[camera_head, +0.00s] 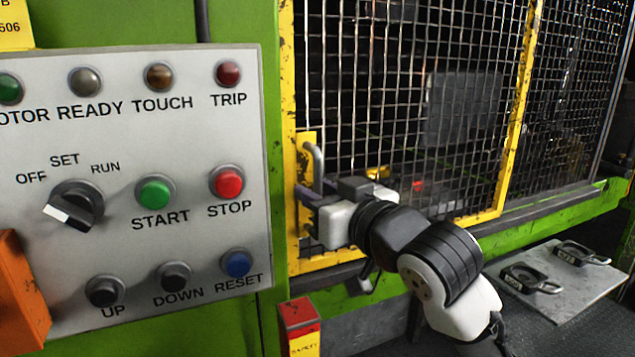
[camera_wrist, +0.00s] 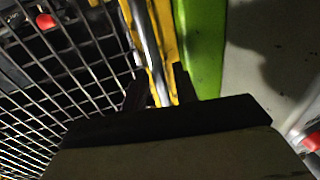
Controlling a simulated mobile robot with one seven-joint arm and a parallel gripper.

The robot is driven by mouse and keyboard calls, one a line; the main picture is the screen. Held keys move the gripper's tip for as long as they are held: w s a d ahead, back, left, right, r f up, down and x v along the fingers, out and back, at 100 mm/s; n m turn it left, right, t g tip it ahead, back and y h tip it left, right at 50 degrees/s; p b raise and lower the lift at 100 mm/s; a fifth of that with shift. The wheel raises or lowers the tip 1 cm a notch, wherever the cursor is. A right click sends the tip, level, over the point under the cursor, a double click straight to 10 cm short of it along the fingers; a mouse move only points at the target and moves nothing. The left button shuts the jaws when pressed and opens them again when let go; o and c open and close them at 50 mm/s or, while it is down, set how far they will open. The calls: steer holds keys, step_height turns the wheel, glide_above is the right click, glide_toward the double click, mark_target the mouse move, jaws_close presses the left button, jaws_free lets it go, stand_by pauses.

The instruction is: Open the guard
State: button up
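The guard is a wire-mesh door in a yellow frame (camera_head: 519,75); it looks shut across the press opening. Its grey bar handle (camera_head: 316,160) stands on a yellow plate at the left edge of the frame. My gripper (camera_head: 306,193) is at the lower part of this handle. In the wrist view, the handle (camera_wrist: 143,40) runs down between the two dark fingertips of my gripper (camera_wrist: 160,92). The fingers are apart, with a gap showing beside the bar.
A grey control panel (camera_head: 120,240) with buttons and a selector knob (camera_head: 74,207) is left of the guard. A red and yellow post (camera_head: 300,325) stands below the handle.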

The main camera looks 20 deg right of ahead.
steer(key=shift+w, duration=0.25)
jaws_close()
